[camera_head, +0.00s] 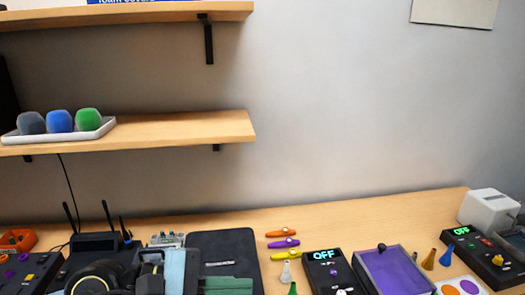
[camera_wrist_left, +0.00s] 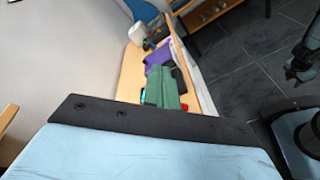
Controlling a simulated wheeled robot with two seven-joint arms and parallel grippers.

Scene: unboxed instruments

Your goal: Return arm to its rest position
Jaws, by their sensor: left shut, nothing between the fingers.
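My left gripper (camera_head: 238,288) shows at the bottom edge of the head view, with dark green fingers pointing right. The fingers are together with nothing between them. A light blue part of my left arm (camera_head: 173,271) is to their left, with dark joints beside it. In the left wrist view the green fingers (camera_wrist_left: 161,88) extend past the dark edge of my light blue wrist housing, over the desk. The gripper overlaps the lower part of a black mat (camera_head: 222,247) in the head view; I cannot tell its height above it. My right gripper does not show clearly.
The wooden desk (camera_head: 350,208) holds orange, purple and yellow kazoos (camera_head: 284,243), a black device reading OFF (camera_head: 325,262), a purple tray (camera_head: 395,272) and a white box (camera_head: 488,210). A router (camera_head: 95,243) stands left. Shelves (camera_head: 190,129) hang above; foam covers (camera_head: 60,121) sit there.

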